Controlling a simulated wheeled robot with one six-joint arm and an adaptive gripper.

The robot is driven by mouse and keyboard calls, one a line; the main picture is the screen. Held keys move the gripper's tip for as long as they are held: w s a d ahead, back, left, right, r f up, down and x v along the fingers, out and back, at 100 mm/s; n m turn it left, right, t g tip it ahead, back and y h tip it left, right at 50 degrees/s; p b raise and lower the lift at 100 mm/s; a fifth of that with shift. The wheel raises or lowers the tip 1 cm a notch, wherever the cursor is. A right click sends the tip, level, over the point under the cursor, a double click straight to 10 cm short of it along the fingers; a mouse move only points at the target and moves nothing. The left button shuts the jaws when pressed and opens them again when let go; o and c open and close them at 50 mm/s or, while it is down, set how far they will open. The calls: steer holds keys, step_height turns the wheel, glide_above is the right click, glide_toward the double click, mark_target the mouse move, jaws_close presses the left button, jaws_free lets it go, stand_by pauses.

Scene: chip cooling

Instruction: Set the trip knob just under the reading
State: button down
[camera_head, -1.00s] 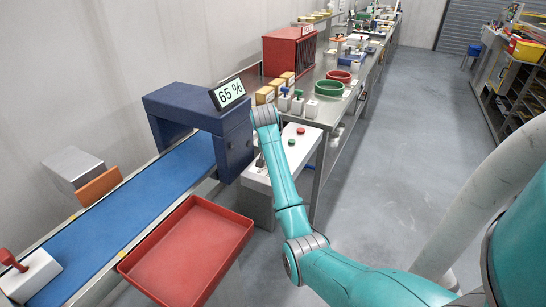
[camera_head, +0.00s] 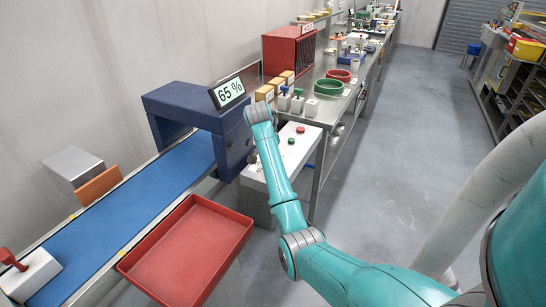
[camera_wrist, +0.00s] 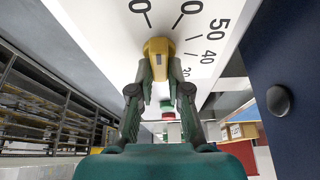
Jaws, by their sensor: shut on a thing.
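A yellow knob (camera_wrist: 158,47) sits on a white dial face (camera_wrist: 95,18) in the wrist view. Dark figures and ticks ring it: 50, 40 and a lower one, plus two cut-off figures ending in 0 at the top edge. My gripper (camera_wrist: 160,70) is shut on the knob, one finger on each side. Which mark the knob points to cannot be told. The reading display (camera_head: 230,92) shows 65 % on the blue housing (camera_head: 190,108) in the head view. There my gripper and the knob are hidden by my arm.
The blue conveyor belt (camera_head: 130,205) passes under the housing, with a red tray (camera_head: 190,250) beside it. A white box with red and green buttons (camera_head: 291,141) stands close to my arm. A dark round button (camera_wrist: 279,100) is at the wrist view's right. Floor at right is clear.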

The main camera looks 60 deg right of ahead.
steer(key=shift+m+g+y, duration=0.3)
steer(key=shift+m+g, duration=0.6)
steer(key=shift+m, duration=1.6)
steer(key=c, duration=1.1)
jaws_free()
steer(key=shift+s, duration=0.1)
